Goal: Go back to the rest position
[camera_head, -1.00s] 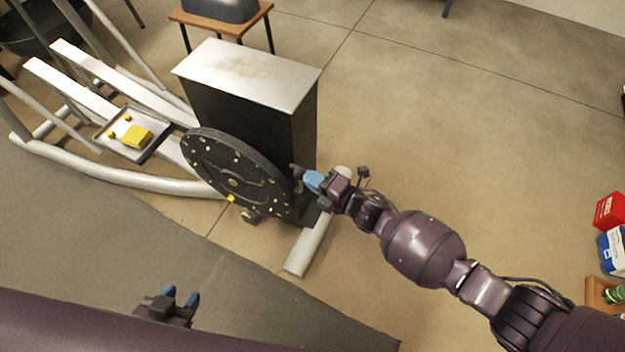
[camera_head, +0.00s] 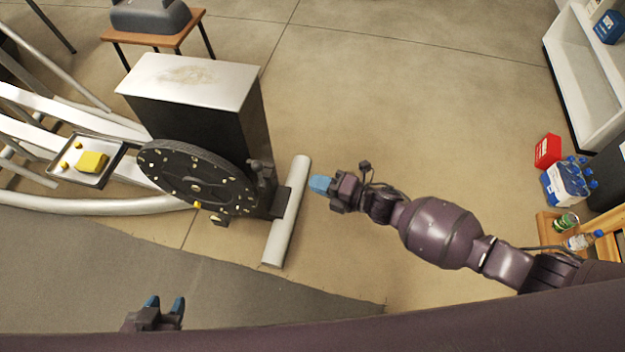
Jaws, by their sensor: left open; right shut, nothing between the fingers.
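My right gripper (camera_head: 321,184) is shut and empty, with blue fingertips, at the middle of the view. It is held out over bare floor, apart from the elliptical machine. My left gripper (camera_head: 165,304) is open and empty at the bottom left, above the grey mat, with its two blue fingertips apart. Most of the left arm is hidden. The elliptical's dark round disc (camera_head: 197,177) stands to the left of my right gripper, beside the black housing with a worn silver top (camera_head: 190,80).
A tray (camera_head: 113,163) with yellow pieces (camera_head: 92,162) rests on the elliptical's frame. A silver foot bar (camera_head: 288,212) lies on the floor. At right are a red box (camera_head: 547,151), a pack of bottles (camera_head: 570,181), a wooden crate (camera_head: 545,224) and a white shelf (camera_head: 561,62). The middle floor is clear.

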